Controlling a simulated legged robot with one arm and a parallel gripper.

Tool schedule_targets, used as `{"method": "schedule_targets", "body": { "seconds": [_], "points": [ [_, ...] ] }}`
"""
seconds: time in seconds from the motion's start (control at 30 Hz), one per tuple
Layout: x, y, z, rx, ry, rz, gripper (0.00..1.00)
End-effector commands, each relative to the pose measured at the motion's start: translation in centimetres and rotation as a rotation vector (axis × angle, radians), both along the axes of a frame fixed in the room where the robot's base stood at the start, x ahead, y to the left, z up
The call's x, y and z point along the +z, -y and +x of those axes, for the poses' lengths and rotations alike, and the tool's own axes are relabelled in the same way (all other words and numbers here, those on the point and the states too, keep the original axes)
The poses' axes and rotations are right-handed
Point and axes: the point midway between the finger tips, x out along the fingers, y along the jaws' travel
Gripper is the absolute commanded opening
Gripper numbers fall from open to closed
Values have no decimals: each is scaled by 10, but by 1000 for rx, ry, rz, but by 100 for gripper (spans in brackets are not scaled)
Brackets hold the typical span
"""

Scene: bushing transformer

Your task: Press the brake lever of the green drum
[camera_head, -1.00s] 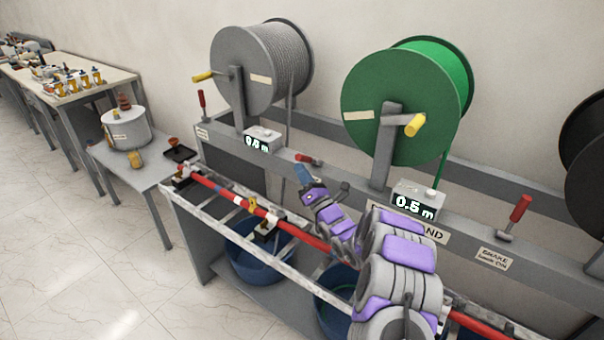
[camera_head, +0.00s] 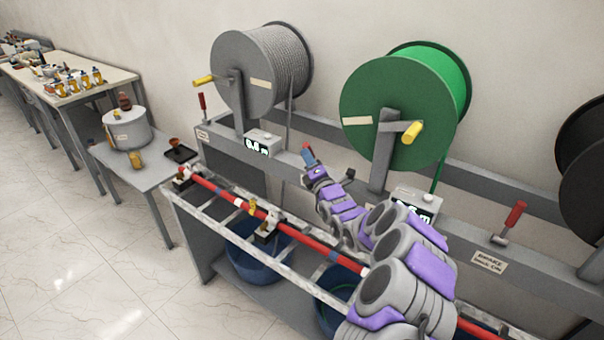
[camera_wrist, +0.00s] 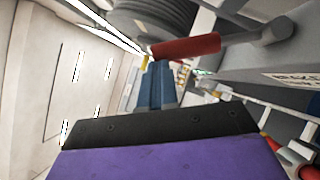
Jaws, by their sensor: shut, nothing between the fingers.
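The green drum (camera_head: 385,115) stands at the back, right of centre, with a yellow crank handle (camera_head: 411,132). A red-handled lever (camera_head: 306,147) sits on the rail to its left, mostly hidden behind my gripper's tip in the head view. My gripper (camera_head: 308,155) is at this lever, with blue fingers shut and empty. In the wrist view the red lever handle (camera_wrist: 186,47) lies across just beyond the fingertips (camera_wrist: 158,66), with its grey pivot at the right. I cannot tell whether they touch.
A grey drum (camera_head: 255,75) stands left, with its own upright red lever (camera_head: 202,105). A black drum (camera_head: 585,150) is at the right edge, with another upright red lever (camera_head: 515,215) near it. A red bar (camera_head: 230,195) runs along the bench front, below my arm.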

Motion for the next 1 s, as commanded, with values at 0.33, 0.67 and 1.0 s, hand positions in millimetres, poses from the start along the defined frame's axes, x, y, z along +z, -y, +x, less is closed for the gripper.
{"method": "schedule_targets", "body": {
  "seconds": [0.33, 0.67, 1.0],
  "points": [
    [27, 19, 27, -1, -245, 175, 0],
    [34, 28, 41, 2, -343, 246, 0],
    [36, 32, 46, 1, -340, 247, 0]
  ]
}}
